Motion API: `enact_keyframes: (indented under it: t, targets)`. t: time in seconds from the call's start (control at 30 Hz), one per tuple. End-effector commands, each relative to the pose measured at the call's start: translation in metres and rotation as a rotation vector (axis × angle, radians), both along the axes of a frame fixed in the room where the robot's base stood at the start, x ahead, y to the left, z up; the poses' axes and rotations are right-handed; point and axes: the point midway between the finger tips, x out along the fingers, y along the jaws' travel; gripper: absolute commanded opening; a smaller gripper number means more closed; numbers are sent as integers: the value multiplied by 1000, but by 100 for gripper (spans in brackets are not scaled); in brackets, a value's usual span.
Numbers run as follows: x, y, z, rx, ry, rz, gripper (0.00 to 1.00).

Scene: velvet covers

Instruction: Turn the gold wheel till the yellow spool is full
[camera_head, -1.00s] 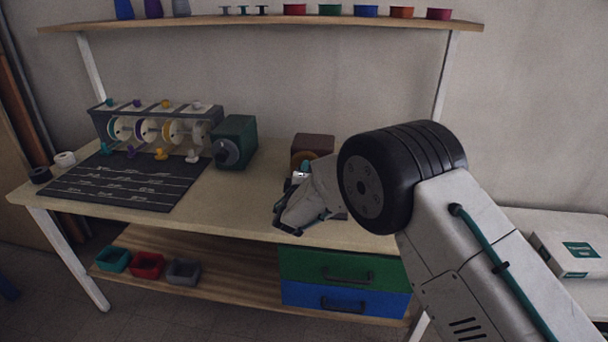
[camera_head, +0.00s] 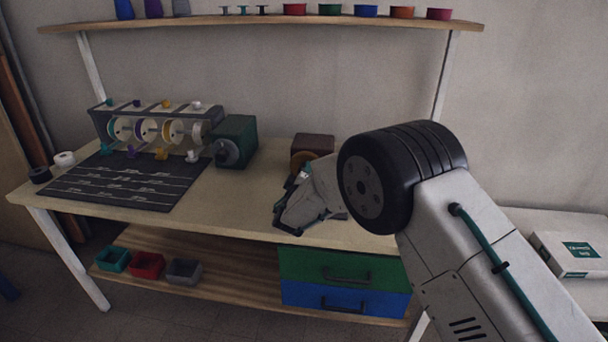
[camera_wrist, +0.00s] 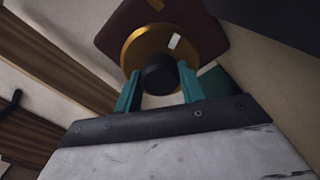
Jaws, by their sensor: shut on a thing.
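The gold wheel (camera_wrist: 146,48) sits on the front of a brown block, with a pale mark on its face. A black knob (camera_wrist: 160,75) stands out from it in the wrist view. My gripper (camera_wrist: 160,82) is shut on this knob, a teal finger on each side. In the head view the brown block (camera_head: 313,145) stands on the bench, and my gripper (camera_head: 299,176) is in front of it, hiding part of the wheel. The yellow spool (camera_head: 173,132) is in the grey rack at left; how full it is, I cannot tell.
The rack (camera_head: 205,125) holds several spools. A green box (camera_head: 237,135) with a grey dial stands between rack and brown block. A dark mat (camera_head: 125,182) lies before the rack. Green and blue drawers (camera_head: 340,268) hang below the bench. The bench front middle is clear.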

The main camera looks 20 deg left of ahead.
Motion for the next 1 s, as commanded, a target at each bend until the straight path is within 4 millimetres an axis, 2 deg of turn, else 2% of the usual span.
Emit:
enact_keyframes:
  t: [0.13, 0.17, 0.2, 0.23, 0.57, 1.0]
  targets:
    - [-1, 0, -3, -4, 3, 1, 17]
    - [-1, 0, -3, -4, 3, 1, 45]
    - [-1, 0, -3, -4, 3, 1, 56]
    - [-1, 0, -2, -4, 3, 1, 61]
    - [-4, -1, -1, -3, 1, 0, 61]
    - [-68, -16, -1, -3, 2, 1, 61]
